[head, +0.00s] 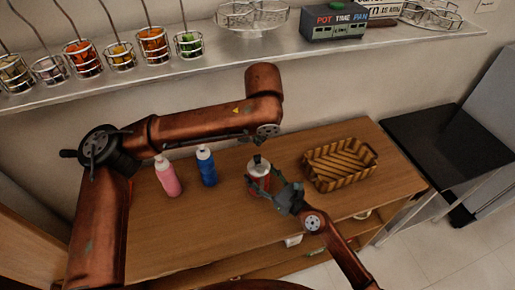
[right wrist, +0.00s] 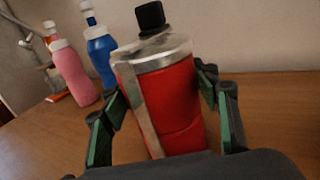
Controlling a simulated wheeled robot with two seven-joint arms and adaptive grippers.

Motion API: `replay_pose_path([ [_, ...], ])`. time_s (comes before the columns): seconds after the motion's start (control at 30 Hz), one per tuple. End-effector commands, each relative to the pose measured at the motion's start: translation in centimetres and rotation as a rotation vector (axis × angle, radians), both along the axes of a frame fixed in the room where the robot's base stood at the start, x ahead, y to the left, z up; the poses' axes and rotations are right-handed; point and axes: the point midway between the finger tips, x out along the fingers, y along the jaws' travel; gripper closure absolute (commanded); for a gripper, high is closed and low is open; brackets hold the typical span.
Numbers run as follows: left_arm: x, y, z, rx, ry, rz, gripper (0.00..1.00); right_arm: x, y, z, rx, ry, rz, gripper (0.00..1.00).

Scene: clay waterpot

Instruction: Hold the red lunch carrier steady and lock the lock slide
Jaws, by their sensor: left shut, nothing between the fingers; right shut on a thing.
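The red lunch carrier (head: 258,183) is a red cylinder with a metallic lid rim and black top. It stands upright on the wooden table. In the right wrist view the carrier (right wrist: 180,100) shows a pale vertical strip on its side, probably the lock slide (right wrist: 140,105). My right gripper (head: 266,184) is shut around the carrier's body, with its fingers (right wrist: 165,100) on either side. My left gripper (head: 228,139) is shut and empty, above and behind the carrier, partly hidden by my own left arm. It does not appear to touch the carrier.
A pink bottle (head: 167,177) and a blue bottle (head: 206,167) stand left of the carrier. A woven basket (head: 340,168) is to its right. A shelf (head: 215,48) with wire cups runs along the wall behind. The table front is largely clear.

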Motion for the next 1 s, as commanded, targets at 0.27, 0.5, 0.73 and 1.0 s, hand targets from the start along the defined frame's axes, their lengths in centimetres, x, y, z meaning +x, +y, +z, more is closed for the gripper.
replay_pose_path([
  [0.27,0.36,-0.26,0.27,-0.146,-0.032,0.545,1.0,0.04,-0.06,0.02,-0.001,-0.001,-0.001,0.89],
  [0.5,0.54,-0.41,0.35,-0.242,-0.061,0.893,1.0,0.04,-0.06,0.01,-0.001,-0.001,-0.001,0.89],
  [0.73,0.62,-0.44,0.43,-0.278,-0.074,1.013,1.0,0.04,-0.06,0.01,-0.001,-0.001,-0.001,0.89],
  [1.0,0.62,-0.44,0.42,-0.279,-0.074,1.018,1.0,0.04,-0.06,0.01,-0.001,-0.001,-0.001,0.89],
])
